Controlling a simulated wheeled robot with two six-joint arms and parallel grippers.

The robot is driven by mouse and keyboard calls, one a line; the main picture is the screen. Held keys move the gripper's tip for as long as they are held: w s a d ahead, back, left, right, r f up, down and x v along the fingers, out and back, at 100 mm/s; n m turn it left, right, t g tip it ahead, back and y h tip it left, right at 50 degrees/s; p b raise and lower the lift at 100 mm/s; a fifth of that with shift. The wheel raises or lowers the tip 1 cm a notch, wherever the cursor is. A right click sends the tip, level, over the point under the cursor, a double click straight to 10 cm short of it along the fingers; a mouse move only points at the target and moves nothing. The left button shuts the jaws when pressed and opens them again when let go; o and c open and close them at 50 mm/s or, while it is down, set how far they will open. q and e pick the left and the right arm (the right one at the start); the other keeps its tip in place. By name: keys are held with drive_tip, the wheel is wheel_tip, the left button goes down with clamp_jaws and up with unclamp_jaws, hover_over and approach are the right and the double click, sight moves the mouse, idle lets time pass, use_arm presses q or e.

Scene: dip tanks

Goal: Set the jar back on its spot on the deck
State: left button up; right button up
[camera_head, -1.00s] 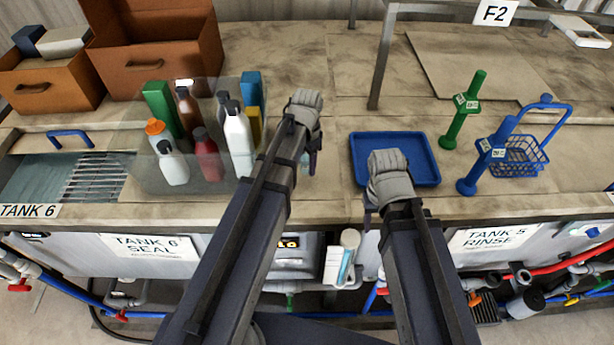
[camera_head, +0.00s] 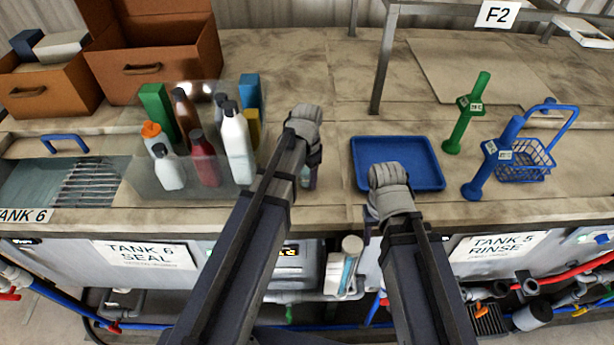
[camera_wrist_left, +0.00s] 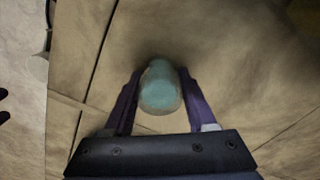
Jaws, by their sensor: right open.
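The jar is a small, rounded, pale teal vessel, seen in the left wrist view (camera_wrist_left: 160,92) between the two purple fingers. My left gripper (camera_wrist_left: 159,76) appears shut on it, one finger against each side. In the head view the jar (camera_head: 307,178) shows only partly, below the left gripper (camera_head: 315,160), just above or at the front of the deck (camera_head: 335,200). Its height over the deck is hard to tell. My right gripper (camera_head: 370,213) is open and empty near the deck's front edge, in front of the blue tray.
A clear tray of several bottles (camera_head: 236,145) stands left of the left gripper. The blue tray (camera_head: 430,180) lies to the right, with a green handled tool (camera_head: 465,115), a blue one (camera_head: 490,160) and a blue basket (camera_head: 525,165) beyond. The deck between has free room.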

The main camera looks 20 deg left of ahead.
use_arm(q)
drive_tip(key=shift+o, duration=1.4)
drive_tip(key=shift+r, duration=0.15)
wheel_tip(320, 180, up, 12)
drive_tip(key=p, duration=1.2)
drive_tip(key=s+d+n, duration=0.2)
drive_tip(key=s+d, duration=0.3)
drive_tip(key=s, duration=0.2)
drive_tip(key=s+d+n+y, duration=0.1)
drive_tip(key=s+d+n, duration=0.1)
drive_tip(key=s+d, duration=0.3)
drive_tip(key=s, duration=0.2)
drive_tip(key=shift+s, duration=0.4)
drive_tip(key=shift+d, duration=0.15)
